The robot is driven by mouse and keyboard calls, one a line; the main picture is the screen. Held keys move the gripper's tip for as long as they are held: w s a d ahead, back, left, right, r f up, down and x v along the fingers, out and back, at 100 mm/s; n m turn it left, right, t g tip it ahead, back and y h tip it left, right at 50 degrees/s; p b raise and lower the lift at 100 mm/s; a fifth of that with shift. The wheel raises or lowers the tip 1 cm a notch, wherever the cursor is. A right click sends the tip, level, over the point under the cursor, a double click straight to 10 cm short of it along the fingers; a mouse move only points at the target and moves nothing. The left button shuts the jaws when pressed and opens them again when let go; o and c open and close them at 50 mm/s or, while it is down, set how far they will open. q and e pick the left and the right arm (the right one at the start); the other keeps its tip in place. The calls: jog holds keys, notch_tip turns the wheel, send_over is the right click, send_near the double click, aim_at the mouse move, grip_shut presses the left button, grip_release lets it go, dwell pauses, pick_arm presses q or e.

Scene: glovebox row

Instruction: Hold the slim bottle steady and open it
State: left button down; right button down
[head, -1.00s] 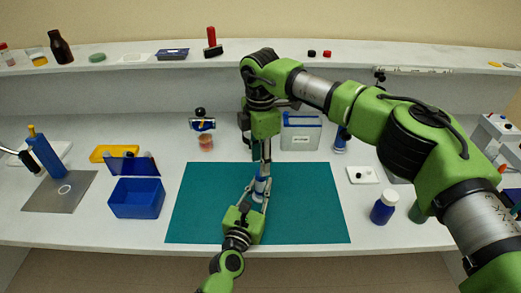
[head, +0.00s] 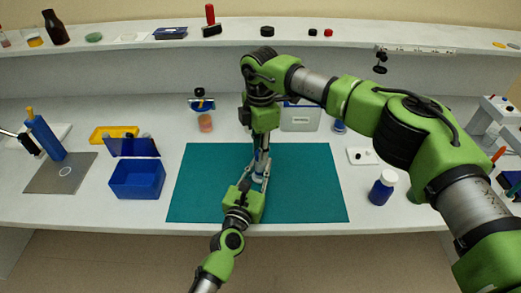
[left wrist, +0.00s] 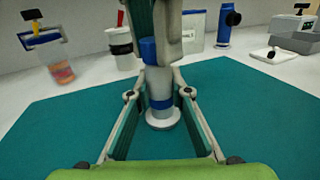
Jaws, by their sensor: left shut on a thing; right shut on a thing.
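The slim bottle (left wrist: 159,98) stands upright over the teal mat (head: 310,190), with a pale body, a blue band and a blue cap (left wrist: 148,50). My left gripper (left wrist: 163,97) is shut on the bottle's body from the front, a finger on each side. My right gripper (head: 261,160) comes down from above and is shut at the blue cap; its fingers cover part of it in the left wrist view. In the head view the bottle is mostly hidden between both grippers.
A blue open bin (head: 137,180) stands left of the mat. A blue bottle with a white lid (head: 382,188) and a white plate (head: 362,156) are at the right. The mat's sides are clear.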

pick_arm(q)
jog(key=shift+f, duration=0.15)
pick_arm(e)
jog(key=n, duration=0.5)
jog(key=shift+r+n, duration=0.1)
jog(key=shift+n, duration=0.2)
jog(key=n, duration=1.2)
jog(key=shift+a, duration=0.1)
jog(key=n, duration=1.6)
jog(key=shift+s, duration=0.1)
jog(key=n, duration=0.3)
jog(key=shift+n, duration=0.4)
jog(key=n, duration=0.5)
jog(key=shift+n, duration=0.3)
